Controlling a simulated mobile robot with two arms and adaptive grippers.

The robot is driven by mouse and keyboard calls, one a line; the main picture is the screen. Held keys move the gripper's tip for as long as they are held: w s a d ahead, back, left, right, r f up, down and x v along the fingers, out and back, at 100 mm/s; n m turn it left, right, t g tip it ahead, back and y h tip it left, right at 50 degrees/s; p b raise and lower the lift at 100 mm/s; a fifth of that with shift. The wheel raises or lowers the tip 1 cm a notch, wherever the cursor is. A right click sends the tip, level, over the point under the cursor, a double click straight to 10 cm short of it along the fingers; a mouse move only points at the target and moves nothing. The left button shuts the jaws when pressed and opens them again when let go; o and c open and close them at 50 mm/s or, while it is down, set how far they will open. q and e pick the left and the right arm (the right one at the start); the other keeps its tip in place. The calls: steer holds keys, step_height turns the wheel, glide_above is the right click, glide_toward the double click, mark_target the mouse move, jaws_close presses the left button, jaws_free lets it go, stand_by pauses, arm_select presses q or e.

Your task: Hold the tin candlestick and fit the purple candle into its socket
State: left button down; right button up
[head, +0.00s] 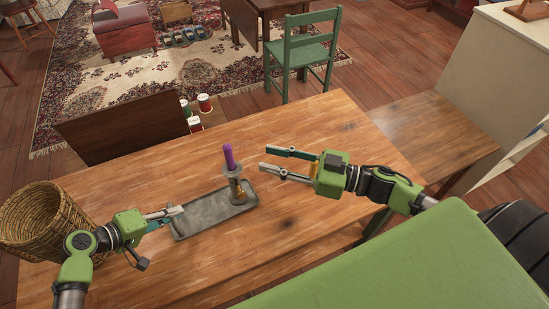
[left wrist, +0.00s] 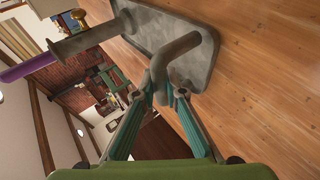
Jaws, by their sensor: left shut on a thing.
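The tin candlestick is a long grey tray (head: 200,222) with an upright socket post near its right end. It rests on the wooden table. The purple candle (head: 228,157) stands upright in the top of the post, in line with it; its lower end is hidden. In the left wrist view the candle (left wrist: 22,69) shows at the left edge, beyond the post's flange. My left gripper (head: 179,211) is shut on the candlestick's curved grey handle (left wrist: 188,42). My right gripper (head: 265,159) is open and empty, to the right of the candle and apart from it.
A wicker basket (head: 45,218) stands on the table at the left, close to my left arm. Red and white tins (head: 205,103) stand beyond the table's far edge. A green chair (head: 302,55) is behind. The table right of the tray is bare.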

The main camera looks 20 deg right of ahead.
arm_select(q)
steer(key=c, duration=2)
jaws_free()
steer(key=v, duration=1.2)
steer(key=shift+s+f, duration=0.1)
